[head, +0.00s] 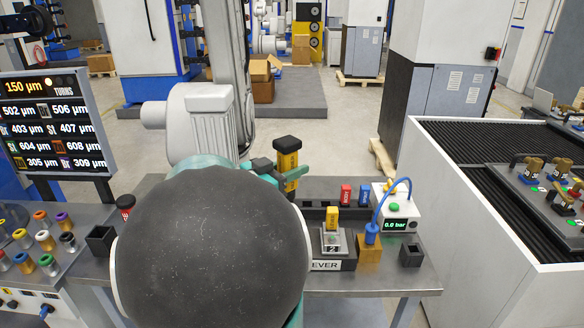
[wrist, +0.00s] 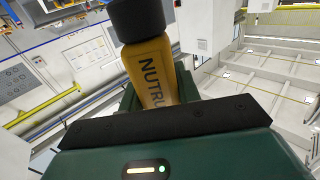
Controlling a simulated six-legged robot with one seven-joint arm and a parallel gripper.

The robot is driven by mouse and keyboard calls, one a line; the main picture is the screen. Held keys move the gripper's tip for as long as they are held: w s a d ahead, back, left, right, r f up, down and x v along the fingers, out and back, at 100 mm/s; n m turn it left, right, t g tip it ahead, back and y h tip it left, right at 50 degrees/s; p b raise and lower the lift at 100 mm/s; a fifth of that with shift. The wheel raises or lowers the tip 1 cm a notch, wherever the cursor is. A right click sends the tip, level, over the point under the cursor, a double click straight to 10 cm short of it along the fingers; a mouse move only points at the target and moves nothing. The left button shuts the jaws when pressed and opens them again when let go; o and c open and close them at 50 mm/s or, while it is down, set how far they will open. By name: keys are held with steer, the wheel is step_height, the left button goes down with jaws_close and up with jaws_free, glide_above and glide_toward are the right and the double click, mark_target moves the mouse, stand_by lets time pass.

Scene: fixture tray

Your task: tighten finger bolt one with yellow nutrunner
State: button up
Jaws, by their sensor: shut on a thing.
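The yellow nutrunner (head: 289,162) with a black cap stands roughly upright in my gripper (head: 290,174), above the back of the grey bench. In the wrist view the nutrunner (wrist: 150,70) is tilted, with part of the lettering "NUTRU" showing, held behind the dark green gripper body. My gripper is shut on it. The nutrunner's lower end is hidden. Fixtures with brass-coloured parts (head: 533,165) sit on the grey fixture tray (head: 507,180) at the far right, apart from the nutrunner. I cannot tell which bolt is finger bolt one.
My own arm hides the middle of the bench. On the bench stand a white box (head: 397,207) reading 0.0 bar, a blue hose (head: 379,204), red (head: 346,194) and blue (head: 364,194) blocks and a dark open holder (head: 411,254). A screen (head: 52,125) and colored knobs are at left.

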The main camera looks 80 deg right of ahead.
steer(key=shift+w+a+f, duration=0.1)
steer(key=shift+w+f, duration=0.05)
steer(key=shift+f, duration=3.1)
steer(key=shift+a, duration=0.1)
steer(key=shift+f, duration=0.85)
stand_by(1.8)
steer(key=shift+r, duration=3.15)
steer(key=shift+a, duration=0.1)
